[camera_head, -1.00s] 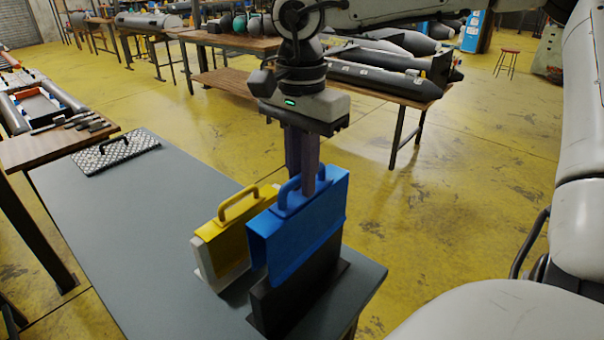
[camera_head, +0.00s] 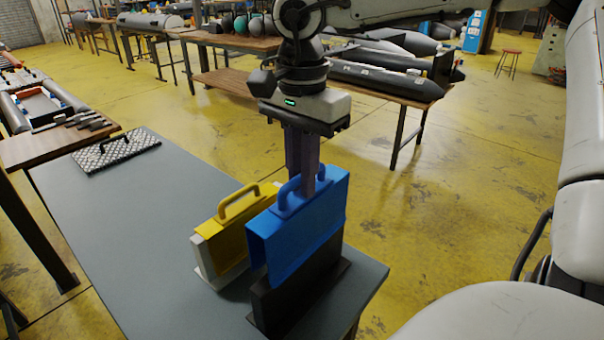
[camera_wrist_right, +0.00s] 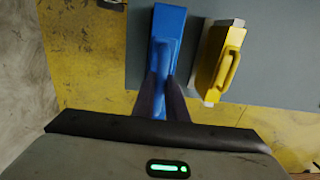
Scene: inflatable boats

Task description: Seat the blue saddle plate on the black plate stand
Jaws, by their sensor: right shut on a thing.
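The blue saddle plate (camera_head: 310,228) sits over the top of the black plate stand (camera_head: 297,293) near the table's front right corner. Its walls hang down around the upper part of the stand, and the lower part of the stand shows below it. My right gripper (camera_head: 301,190) is above it, shut on its blue handle, and the plate looks about upright. In the right wrist view the plate (camera_wrist_right: 169,25) lies between the fingers (camera_wrist_right: 163,100). Whether the plate rests fully on the stand is hidden. My left gripper is not in view.
A yellow plate (camera_head: 233,238) on a light stand (camera_head: 207,258) stands close left of the blue plate. A checkered metal plate with a black handle (camera_head: 115,150) lies at the far end of the grey table (camera_head: 130,230). The middle of the table is clear.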

